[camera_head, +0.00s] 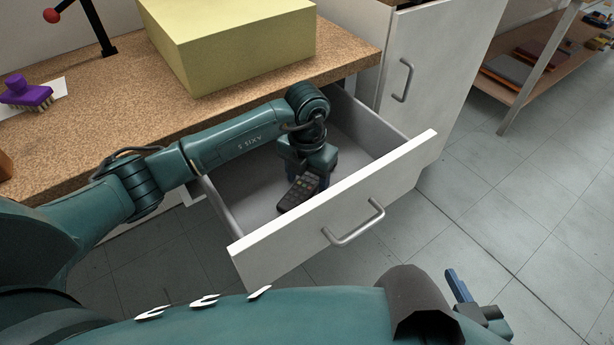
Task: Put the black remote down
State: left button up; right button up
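The black remote (298,193) is inside the pulled-out drawer (252,190), its button side up, slanting toward the drawer's front panel. My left gripper (308,182) reaches down into the drawer over the remote's far end. Its blue fingers flank the remote, but I cannot tell whether they press on it. I also cannot tell whether the remote rests fully on the drawer floor. My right gripper (470,295) is at the bottom right, outside the drawer and away from the remote. Its fingers are partly hidden, and nothing shows in them.
A yellow box (235,45) stands on the cork-like worktop (110,120) above the drawer. A purple brush (27,95) lies at the left. A white cabinet door (440,75) stands behind the drawer. A wooden shelf (545,60) is at the upper right. The tiled floor (500,210) is clear.

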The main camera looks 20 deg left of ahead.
aim_at(307, 182)
pick_arm(q)
jog(key=shift+o, duration=0.3)
pick_arm(e)
jog(key=shift+r, duration=0.1)
pick_arm(q)
jog(key=shift+r, duration=0.3)
notch_tip(307, 182, up, 12)
jog(key=p, duration=0.2)
pick_arm(e)
jog(key=shift+s+d+r+m, duration=0.2)
jog(key=shift+d+r, duration=0.1)
jog(key=shift+r, duration=0.3)
jog(key=shift+s+d+r+m, duration=0.1)
jog(key=shift+d+r+m, duration=0.15)
jog(key=shift+r, duration=0.35)
pick_arm(q)
jog(key=shift+f, duration=0.15)
